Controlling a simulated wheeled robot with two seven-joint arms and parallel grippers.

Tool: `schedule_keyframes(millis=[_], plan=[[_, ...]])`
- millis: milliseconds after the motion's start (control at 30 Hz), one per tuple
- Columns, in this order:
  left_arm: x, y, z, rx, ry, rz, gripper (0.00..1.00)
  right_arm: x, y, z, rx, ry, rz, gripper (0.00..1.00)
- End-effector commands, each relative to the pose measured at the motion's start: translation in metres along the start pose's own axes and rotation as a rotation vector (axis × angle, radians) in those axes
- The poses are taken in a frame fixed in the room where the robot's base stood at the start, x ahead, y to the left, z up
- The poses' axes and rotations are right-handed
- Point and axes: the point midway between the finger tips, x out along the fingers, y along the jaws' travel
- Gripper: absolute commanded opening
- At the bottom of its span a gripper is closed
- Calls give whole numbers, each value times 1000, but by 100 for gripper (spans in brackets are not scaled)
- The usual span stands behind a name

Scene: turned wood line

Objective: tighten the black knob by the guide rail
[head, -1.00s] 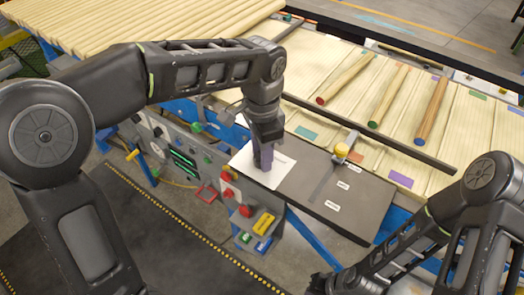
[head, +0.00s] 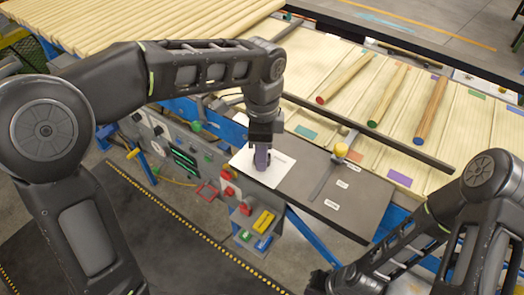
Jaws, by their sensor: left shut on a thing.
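My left gripper (head: 262,160) points down over the white sheet at the left end of the dark grey plate. Its fingers are closed on a small dark thing, which I take to be the black knob; fingers and wrist hide nearly all of it. The guide rail (head: 380,139) is a long dark bar running behind the plate, along the edge of the slatted bed. My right gripper (head: 318,284) is low at the bottom, away from the plate; its fingers are too dark to read.
The dark plate (head: 365,205) carries small white labels and a metal arm with a yellow knob (head: 341,150). Several wooden rods with coloured ends, such as the red-ended rod (head: 346,78), lie on the slatted bed. A control panel (head: 185,155) with buttons is left of the gripper.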

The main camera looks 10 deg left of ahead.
Motion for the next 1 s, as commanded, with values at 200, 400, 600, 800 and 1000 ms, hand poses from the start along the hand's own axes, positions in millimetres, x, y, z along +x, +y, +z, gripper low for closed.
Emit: schedule_keyframes(millis=[200,400,600,800,1000], plan=[[-1,-1,0,2,1,-4,41,0,0,0,0,0,0,0],[-1,0,0,0,0,-2,58,0,0,0,0,0,0,0],[0,0,0,0,0,-1,59,0,0,0,0,0,0,0],[-7,-1,0,-1,0,-2,59,1,0,0,0,0,0,0],[-34,-1,0,-2,2,-5,59,5,1,-1,-1,1,-2,0]])
